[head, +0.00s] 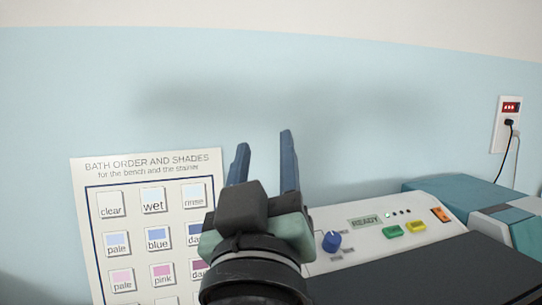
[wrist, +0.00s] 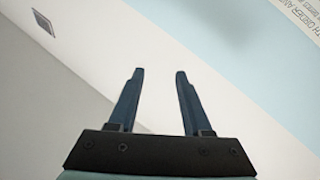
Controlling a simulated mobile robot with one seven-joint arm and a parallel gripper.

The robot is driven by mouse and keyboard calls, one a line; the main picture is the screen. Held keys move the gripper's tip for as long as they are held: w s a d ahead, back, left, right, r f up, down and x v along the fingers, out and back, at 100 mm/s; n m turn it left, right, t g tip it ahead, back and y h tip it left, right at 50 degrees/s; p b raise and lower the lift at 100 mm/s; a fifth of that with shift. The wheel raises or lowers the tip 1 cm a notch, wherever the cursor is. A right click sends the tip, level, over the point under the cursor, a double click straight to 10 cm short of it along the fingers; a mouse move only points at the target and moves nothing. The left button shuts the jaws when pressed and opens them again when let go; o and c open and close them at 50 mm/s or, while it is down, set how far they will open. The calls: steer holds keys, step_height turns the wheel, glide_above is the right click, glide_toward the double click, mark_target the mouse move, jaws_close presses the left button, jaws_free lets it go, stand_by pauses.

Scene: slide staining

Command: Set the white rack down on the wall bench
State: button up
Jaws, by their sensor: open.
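My gripper (head: 264,152) is raised in the middle of the head view, its two blue fingers apart and pointing up. Nothing is between the fingers. In the wrist view my gripper (wrist: 159,73) is also open and empty, with pale wall and ceiling beyond it. The white rack is not in view in either picture. No bare top of the wall bench can be made out; my gripper and the machine fill the lower part of the head view.
A bath order chart (head: 135,160) stands against the blue wall at left. A machine with a control panel (head: 372,236), reading READY, stands at right, with a teal-topped unit (head: 465,192) beyond it. A wall socket (head: 509,125) holds a plug and cords.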

steer(key=s+r+m+t, duration=0.3)
steer(key=s+r+t, duration=0.1)
steer(key=s+r, duration=0.5)
steer(key=shift+s+d+m+t+y, duration=0.3)
steer(key=shift+s+d+t+y, duration=0.05)
steer(key=shift+s+t+y, duration=0.1)
step_height(320, 180, down, 3)
steer(key=b, duration=0.2)
steer(key=shift+b, duration=0.4)
